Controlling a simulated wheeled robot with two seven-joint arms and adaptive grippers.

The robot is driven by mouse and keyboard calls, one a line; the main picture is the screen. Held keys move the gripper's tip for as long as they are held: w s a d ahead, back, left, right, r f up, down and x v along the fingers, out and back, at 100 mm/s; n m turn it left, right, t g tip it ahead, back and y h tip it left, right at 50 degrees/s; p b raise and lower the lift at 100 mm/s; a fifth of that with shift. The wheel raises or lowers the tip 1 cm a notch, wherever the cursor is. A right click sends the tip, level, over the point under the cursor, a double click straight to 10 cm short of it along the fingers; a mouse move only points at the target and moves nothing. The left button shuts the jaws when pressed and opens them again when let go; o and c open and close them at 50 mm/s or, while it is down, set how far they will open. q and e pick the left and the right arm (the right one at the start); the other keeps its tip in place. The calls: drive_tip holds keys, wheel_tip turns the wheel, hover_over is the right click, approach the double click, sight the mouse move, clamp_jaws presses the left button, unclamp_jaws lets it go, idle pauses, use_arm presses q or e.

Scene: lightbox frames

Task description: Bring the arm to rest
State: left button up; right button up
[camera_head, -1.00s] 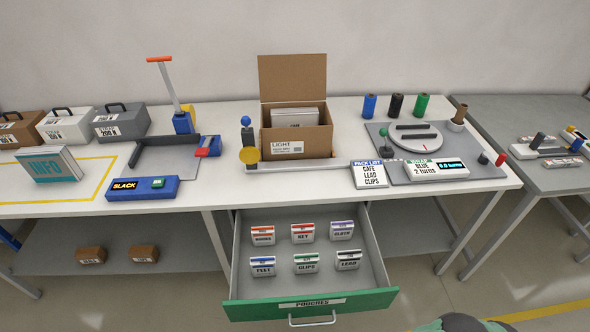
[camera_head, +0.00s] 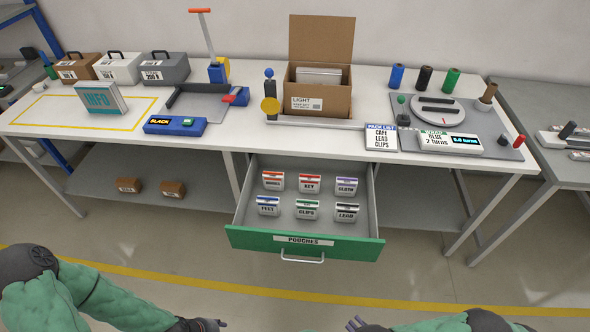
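My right gripper (camera_head: 357,323) shows at the bottom edge, right of centre. Its light fingertips look spread apart with nothing between them. My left gripper (camera_head: 212,324) is at the bottom edge, left of centre, partly cut off; its finger gap is not clear. My green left arm reaches in from the lower left, and part of my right arm shows at the lower right. Both grippers are over the floor, in front of the bench and apart from the open drawer.
The green-fronted drawer (camera_head: 345,249) stands open with several labelled pouches inside. The white bench (camera_head: 300,137) carries an open cardboard box (camera_head: 322,102), a blue BLACK unit (camera_head: 175,126), an INFO box (camera_head: 100,98) and a grey turntable (camera_head: 438,110). Floor before the drawer is clear.

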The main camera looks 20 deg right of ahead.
drive_tip(key=w+a+f+n+g+y, duration=0.1)
drive_tip(key=a+f+n+g+y, duration=0.15)
drive_tip(key=a+n+g, duration=0.75)
drive_tip(key=w+a+f+n+g+y, duration=0.2)
drive_tip(key=a+n+g+y, duration=0.2)
drive_tip(key=n+g, duration=1.1)
drive_tip(key=w+a+r+n+t+h, duration=0.1)
drive_tip(key=w+a+n+t+h, duration=0.1)
drive_tip(key=w+n, duration=0.5)
drive_tip(key=w+a+r+n+t+h, duration=0.2)
drive_tip(key=w+n+t+h, duration=0.2)
drive_tip(key=n, duration=1)
drive_tip(key=w+h, duration=0.2)
drive_tip(key=w, duration=0.1)
drive_tip(key=shift+a+r+n+t, duration=0.15)
drive_tip(key=shift+n+t, duration=0.15)
